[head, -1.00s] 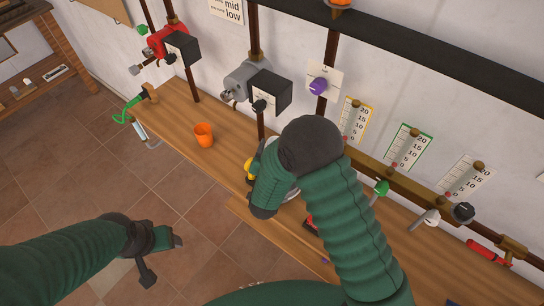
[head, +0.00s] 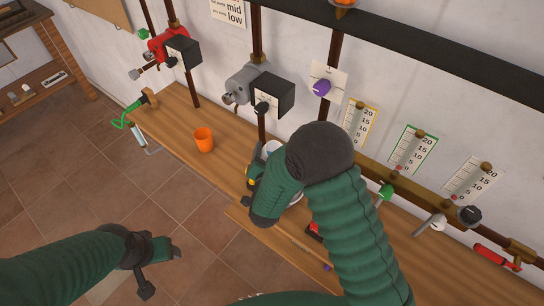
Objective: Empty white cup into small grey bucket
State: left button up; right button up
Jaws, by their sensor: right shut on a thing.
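My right gripper (head: 257,172) is over the wooden bench, mostly hidden behind my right forearm and wrist. It is shut on a pale thing (head: 270,149) that looks like the white cup; only a bit of it shows, and its tilt cannot be told. A greyish edge (head: 296,198) shows just below my wrist; it may be the small grey bucket, but my arm hides most of it. My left gripper (head: 162,270) is open and empty, over the floor in front of the bench.
An orange cup (head: 203,140) stands on the wooden bench (head: 180,112) to the left. Behind are pipes, a grey pump (head: 246,84), a red pump (head: 160,46), a purple knob (head: 322,88) and several gauges. A small red thing (head: 314,231) lies near my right arm. The bench around the orange cup is clear.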

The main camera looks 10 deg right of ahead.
jog(key=shift+a+r, duration=0.15)
jog(key=shift+a, duration=0.65)
jog(key=shift+d+m+b, duration=0.3)
jog(key=shift+d, duration=0.4)
jog(key=shift+w+a+m+t+y+b, duration=0.1)
jog(key=shift+a+m+t+y+b, duration=0.4)
jog(key=shift+b, duration=0.7)
jog(key=shift+h+b, duration=0.3)
jog(key=shift+b, duration=0.1)
pick_arm(q)
jog(key=f, duration=0.4)
jog(key=shift+a+f, duration=0.25)
jog(key=shift+f, duration=0.05)
pick_arm(e)
jog(key=shift+d+m, duration=0.2)
jog(key=shift+m, duration=0.1)
pick_arm(q)
jog(key=shift+a, duration=0.2)
pick_arm(e)
jog(key=shift+a, duration=0.15)
pick_arm(q)
jog(key=shift+f, duration=0.15)
pick_arm(e)
jog(key=shift+a, duration=0.1)
